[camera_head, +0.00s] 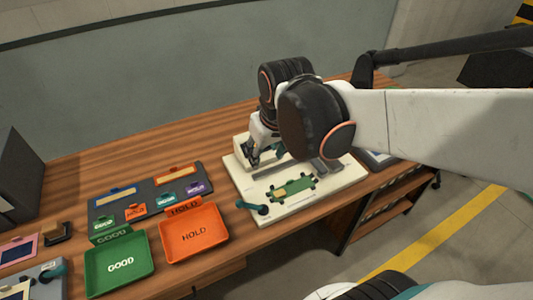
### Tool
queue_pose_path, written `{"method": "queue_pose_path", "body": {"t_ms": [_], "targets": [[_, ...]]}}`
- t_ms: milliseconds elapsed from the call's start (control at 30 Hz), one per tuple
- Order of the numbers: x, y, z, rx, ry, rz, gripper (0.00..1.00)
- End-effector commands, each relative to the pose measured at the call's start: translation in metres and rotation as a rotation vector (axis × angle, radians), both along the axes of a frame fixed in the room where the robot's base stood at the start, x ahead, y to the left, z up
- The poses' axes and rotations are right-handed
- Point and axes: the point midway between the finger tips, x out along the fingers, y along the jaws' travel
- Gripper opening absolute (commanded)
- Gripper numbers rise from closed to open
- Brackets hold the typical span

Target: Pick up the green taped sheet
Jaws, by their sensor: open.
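A flat green sheet (299,187) with dark tabs at its edges and a tan patch lies on the cream board (335,181) at the middle of the table. My gripper (263,158) is over the back left part of that board, behind and to the left of the sheet, pointing down. Its jaws are open and apart from the sheet. My wrist hides part of the board behind the gripper, so I cannot tell what is between the fingers.
A green GOOD tray (110,281) and an orange HOLD tray (185,250) stand at the front left. Behind them lies a grey mat (150,187) with small labelled cards. A teal-handled tool (250,207) sits at the board's left front edge. Bare wooden table (90,160) shows at the back left.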

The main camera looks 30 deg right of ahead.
Motion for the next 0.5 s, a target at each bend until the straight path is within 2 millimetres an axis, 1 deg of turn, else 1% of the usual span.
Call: {"method": "queue_pose_path", "body": {"t_ms": [33,100,267,500], "targets": [[0.016,-0.017,0.001,-0.003,0.024,-0.026,0.47],[0.026,-0.027,-0.005,-0.006,0.060,-0.026,0.47],[0.045,-0.050,-0.025,-0.007,0.141,-0.024,0.47],[0.065,-0.090,-0.067,0.003,0.256,-0.019,0.47]]}}
